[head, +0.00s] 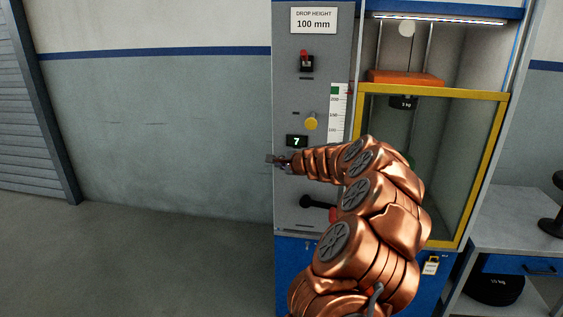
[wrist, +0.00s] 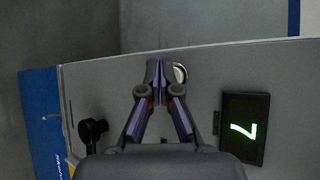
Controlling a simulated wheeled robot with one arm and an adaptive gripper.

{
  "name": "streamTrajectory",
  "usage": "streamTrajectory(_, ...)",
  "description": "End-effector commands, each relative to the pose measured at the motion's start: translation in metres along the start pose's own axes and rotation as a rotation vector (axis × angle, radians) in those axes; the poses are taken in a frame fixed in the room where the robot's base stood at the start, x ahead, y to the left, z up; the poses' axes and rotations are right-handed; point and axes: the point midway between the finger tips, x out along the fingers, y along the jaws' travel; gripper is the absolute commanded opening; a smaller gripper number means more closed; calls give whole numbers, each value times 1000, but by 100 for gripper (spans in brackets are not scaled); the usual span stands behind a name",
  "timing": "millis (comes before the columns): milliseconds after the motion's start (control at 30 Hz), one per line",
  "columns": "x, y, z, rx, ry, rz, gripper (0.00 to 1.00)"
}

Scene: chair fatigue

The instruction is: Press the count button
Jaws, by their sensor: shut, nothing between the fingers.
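My gripper (head: 274,160) is at the left edge of the machine's grey control panel (head: 291,95), just below the count display (head: 297,141), which reads 7. In the wrist view, my gripper's fingers (wrist: 159,70) are closed together with nothing between them. A round, silvery button (wrist: 181,74) shows partly behind the fingertips, on their right side. The fingers hide part of it, and I cannot tell whether they touch it. The display (wrist: 243,128) is lit green to the right. The button is not visible in the head view.
A black lever (head: 314,202) is below my gripper; its knob shows in the wrist view (wrist: 93,130). A yellow-framed door (head: 434,91) is to the right. Floor at left is clear (head: 120,260).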

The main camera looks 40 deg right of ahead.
Motion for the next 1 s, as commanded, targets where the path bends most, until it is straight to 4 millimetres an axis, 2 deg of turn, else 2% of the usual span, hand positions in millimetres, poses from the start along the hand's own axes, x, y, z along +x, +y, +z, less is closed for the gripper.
streamTrajectory(1000, 5, -5, -4, -1, 1, -1, 0)
